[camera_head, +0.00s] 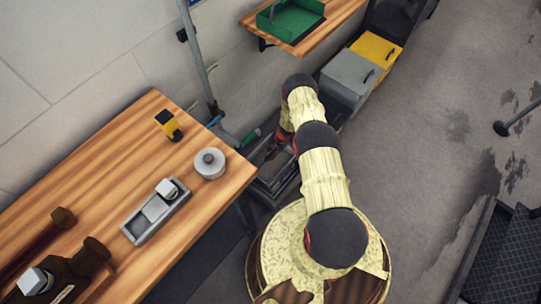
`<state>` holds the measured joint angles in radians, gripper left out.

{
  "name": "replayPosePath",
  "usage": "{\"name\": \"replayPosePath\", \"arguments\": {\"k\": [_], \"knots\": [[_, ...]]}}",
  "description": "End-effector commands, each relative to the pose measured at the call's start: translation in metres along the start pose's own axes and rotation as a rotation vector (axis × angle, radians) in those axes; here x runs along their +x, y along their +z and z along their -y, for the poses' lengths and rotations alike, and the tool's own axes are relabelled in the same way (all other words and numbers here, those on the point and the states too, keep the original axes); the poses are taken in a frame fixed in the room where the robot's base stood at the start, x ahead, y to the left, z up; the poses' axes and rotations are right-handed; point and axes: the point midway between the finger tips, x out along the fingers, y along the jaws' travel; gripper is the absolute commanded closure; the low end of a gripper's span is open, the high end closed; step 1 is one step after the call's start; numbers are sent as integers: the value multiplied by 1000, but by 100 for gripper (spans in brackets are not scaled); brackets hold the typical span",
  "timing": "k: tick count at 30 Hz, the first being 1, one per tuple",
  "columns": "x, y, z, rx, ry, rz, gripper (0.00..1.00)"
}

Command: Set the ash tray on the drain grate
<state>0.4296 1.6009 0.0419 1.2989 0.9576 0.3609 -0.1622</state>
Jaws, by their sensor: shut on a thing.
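My gripper (273,150) is at the end of my arm, low between the wooden bench and the wall, and partly hidden by my arm links. It looks shut at the edge of a dark, open-topped metal tray (268,185), which seems to be the ash tray. The tray is partly covered by my arm, so whether it is lifted or rests on something cannot be told. A dark gridded panel (505,255) at floor level on the lower right may be the drain grate. It is well apart from my gripper, and nothing is seen on it.
The wooden bench (120,165) holds a grey tray (155,212), a round grey lid-like piece (210,163) and a yellow-black item (168,125). Grey (350,76) and yellow (376,50) boxes stand behind my arm.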

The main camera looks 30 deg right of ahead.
Motion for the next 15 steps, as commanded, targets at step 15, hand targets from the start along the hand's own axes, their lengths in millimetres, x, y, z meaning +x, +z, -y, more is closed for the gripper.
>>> {"name": "replayPosePath", "arguments": {"k": [15], "knots": [[4,0,-2,1,2,2,79]]}}
